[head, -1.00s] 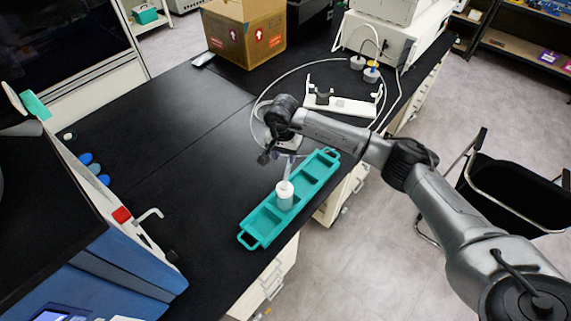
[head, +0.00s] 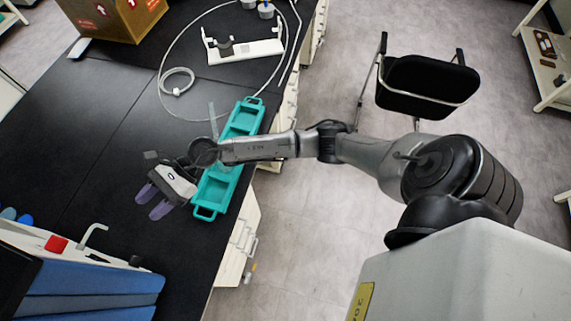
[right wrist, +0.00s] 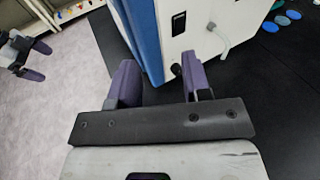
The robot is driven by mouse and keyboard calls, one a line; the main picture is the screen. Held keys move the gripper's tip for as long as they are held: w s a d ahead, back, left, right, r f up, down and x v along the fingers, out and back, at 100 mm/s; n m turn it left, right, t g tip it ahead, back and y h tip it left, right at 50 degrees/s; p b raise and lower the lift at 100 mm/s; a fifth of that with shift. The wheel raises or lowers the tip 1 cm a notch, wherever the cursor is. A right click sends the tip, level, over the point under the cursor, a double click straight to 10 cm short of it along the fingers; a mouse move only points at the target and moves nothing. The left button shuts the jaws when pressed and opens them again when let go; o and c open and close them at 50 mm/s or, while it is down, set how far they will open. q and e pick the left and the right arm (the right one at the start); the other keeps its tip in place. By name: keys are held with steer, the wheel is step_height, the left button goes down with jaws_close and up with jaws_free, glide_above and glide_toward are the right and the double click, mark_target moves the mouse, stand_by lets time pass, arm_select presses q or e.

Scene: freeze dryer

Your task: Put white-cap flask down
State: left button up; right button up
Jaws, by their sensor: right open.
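The teal tray (head: 216,187) with compartments lies along the right edge of the black bench. The white-cap flask is not visible in either view now; my right arm crosses over the tray and covers part of it. My right gripper (head: 157,203) is open and empty, over the bench just left of the tray. Its two purple fingers show apart in the right wrist view (right wrist: 160,82), with nothing between them. My left gripper (right wrist: 38,61) shows at the left edge of the right wrist view, its purple fingertips apart and empty.
A blue and white machine (head: 85,285) with a bent handle stands at the lower left. A white stand (head: 245,50) and looped tubing (head: 178,82) lie beyond the tray. A cardboard box (head: 115,15) sits at the far left. Bare bench (head: 90,130) lies left of the tray.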

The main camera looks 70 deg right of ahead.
step_height(320, 180, up, 4)
steer(key=s+d+m+t+h, duration=0.25)
steer(key=m+t, duration=0.95)
steer(key=m, duration=0.7)
steer(key=s+d+f+m+g+h, duration=0.1)
steer(key=s+d+f+m+h, duration=0.5)
steer(key=m, duration=0.5)
steer(key=s+d+f+m+g+h, duration=0.2)
steer(key=d+f+m+h, duration=0.2)
steer(key=m+h, duration=0.5)
steer(key=s+f+m+g+y, duration=0.1)
steer(key=s+f+m+g, duration=0.3)
steer(key=s, duration=0.5)
steer(key=s+f+m+g+y, duration=0.1)
steer(key=s+f+m+g, duration=0.3)
steer(key=s, duration=0.6)
steer(key=m+g, duration=0.2)
steer(key=shift+s+d+f+g, duration=0.3)
steer(key=shift+d, duration=0.1)
